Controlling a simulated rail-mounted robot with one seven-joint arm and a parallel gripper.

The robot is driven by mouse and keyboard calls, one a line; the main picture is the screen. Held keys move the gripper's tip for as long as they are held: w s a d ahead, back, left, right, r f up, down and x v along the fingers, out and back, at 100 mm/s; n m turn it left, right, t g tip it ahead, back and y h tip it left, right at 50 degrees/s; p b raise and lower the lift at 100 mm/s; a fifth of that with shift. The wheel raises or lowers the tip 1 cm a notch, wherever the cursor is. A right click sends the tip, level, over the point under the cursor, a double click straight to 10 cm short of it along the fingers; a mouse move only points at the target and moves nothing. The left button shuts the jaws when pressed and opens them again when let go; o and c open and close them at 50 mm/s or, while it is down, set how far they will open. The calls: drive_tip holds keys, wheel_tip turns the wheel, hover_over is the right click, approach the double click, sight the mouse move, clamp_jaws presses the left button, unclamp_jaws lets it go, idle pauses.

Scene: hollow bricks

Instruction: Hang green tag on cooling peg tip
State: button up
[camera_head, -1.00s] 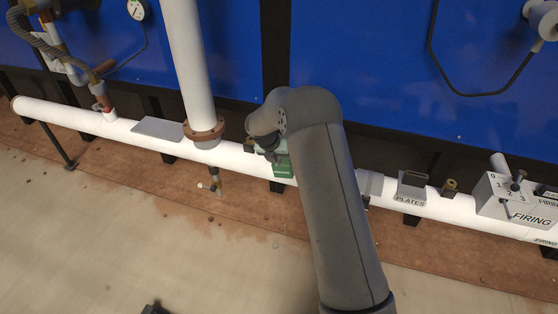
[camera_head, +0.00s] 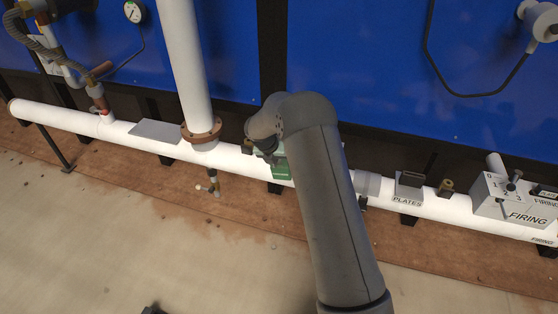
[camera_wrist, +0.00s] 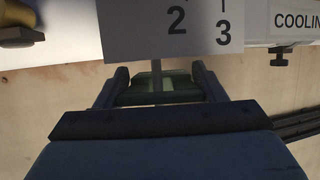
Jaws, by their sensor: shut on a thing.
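In the wrist view my gripper (camera_wrist: 160,76) is shut on the green tag (camera_wrist: 138,98), which spans between the two fingers. A thin grey peg (camera_wrist: 156,72) runs down from the numbered panel (camera_wrist: 130,35) and overlaps the middle of the tag. I cannot tell whether it passes through the tag or only lies in front of it. A white label reading "COOLIN", cut off by the frame (camera_wrist: 296,20), is at the upper right. In the head view a green piece (camera_head: 282,171) shows beside my arm's end; the fingers are hidden there.
A white pipe (camera_head: 85,122) runs across the head view, with an upright pipe (camera_head: 185,65) at its flange. A PLATES holder (camera_head: 408,190) and a FIRING panel (camera_head: 505,203) are on the right. Blue panels stand behind; the floor in front is open.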

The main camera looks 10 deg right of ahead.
drive_tip(key=o, duration=1.1)
drive_tip(key=shift+r, duration=0.1)
drive_tip(key=p+v, duration=0.2)
drive_tip(key=v, duration=1.5)
drive_tip(key=s+d+r+m+p, duration=0.1)
drive_tip(key=s+r+m+p, duration=0.2)
drive_tip(key=s+r+m, duration=0.3)
drive_tip(key=s+d+r+m+y+p, duration=0.1)
drive_tip(key=s+r+m+p, duration=0.2)
drive_tip(key=s+m, duration=0.5)
drive_tip(key=s+d+r+m+g+y+p, duration=0.1)
drive_tip(key=s+r+m+y+p, duration=0.1)
drive_tip(key=s+m, duration=0.6)
drive_tip(key=s+r+m+g+y+p, duration=0.1)
drive_tip(key=s+r+m+p, duration=0.3)
drive_tip(key=s, duration=1.4)
drive_tip(key=shift+d+r+m, duration=0.2)
drive_tip(key=shift+r+m, duration=0.3)
drive_tip(key=shift+m, duration=0.55)
drive_tip(key=shift+d+r+m, duration=0.2)
drive_tip(key=shift+r+m, duration=0.3)
drive_tip(key=shift+m, duration=0.55)
